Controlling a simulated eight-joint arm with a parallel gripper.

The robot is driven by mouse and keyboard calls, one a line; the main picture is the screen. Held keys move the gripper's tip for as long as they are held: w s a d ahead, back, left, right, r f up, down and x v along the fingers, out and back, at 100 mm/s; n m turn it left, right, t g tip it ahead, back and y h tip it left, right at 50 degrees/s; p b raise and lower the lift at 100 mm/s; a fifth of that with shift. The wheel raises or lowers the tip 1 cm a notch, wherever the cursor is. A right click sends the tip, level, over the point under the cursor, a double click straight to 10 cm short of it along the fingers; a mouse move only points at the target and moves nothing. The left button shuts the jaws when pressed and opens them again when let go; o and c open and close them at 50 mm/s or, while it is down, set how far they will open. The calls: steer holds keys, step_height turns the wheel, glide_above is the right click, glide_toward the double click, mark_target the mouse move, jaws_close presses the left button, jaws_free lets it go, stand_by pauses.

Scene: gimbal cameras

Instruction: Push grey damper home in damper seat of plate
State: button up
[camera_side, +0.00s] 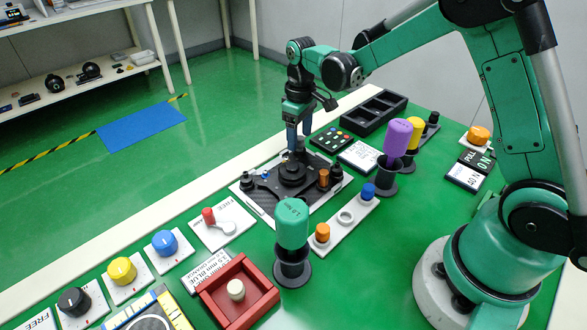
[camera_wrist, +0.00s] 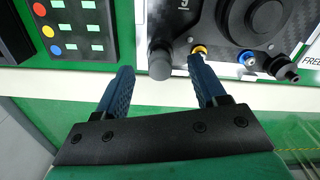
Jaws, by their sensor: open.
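The black patterned plate (camera_side: 262,205) lies on the green bench, with a large round black boss (camera_side: 292,172) at its middle. The grey damper (camera_wrist: 160,62) is a short round cylinder at the plate's edge in the wrist view; the wrist view does not show how deep it sits. My gripper (camera_side: 299,150) points down over the far part of the plate. In the wrist view my gripper (camera_wrist: 161,68) is open, its blue fingers apart on either side of the damper. The right fingertip is close to an orange ring (camera_wrist: 199,50). I cannot tell whether either finger touches the damper.
A blue-ringed fitting (camera_wrist: 248,58) and black knob are to the right on the plate. A keypad (camera_side: 332,139) and black tray (camera_side: 368,112) stand beyond. Teal (camera_side: 292,222), purple (camera_side: 397,138) and yellow (camera_side: 415,132) handles stand upright nearby. A red box (camera_side: 215,300) is in front.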

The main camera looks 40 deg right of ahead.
mark_target(300, 138)
steer(key=shift+r, duration=2.35)
steer(key=shift+s+r, duration=0.1)
steer(key=s+a+r+m+t, duration=0.1)
steer(key=s+a+r+t, duration=0.1)
steer(key=s, duration=0.4)
steer(key=s+a+r+m+t, duration=0.2)
steer(key=s+a+r+t, duration=0.1)
steer(key=s+t, duration=0.2)
steer(key=shift+s+r, duration=0.15)
steer(key=shift+s, duration=0.4)
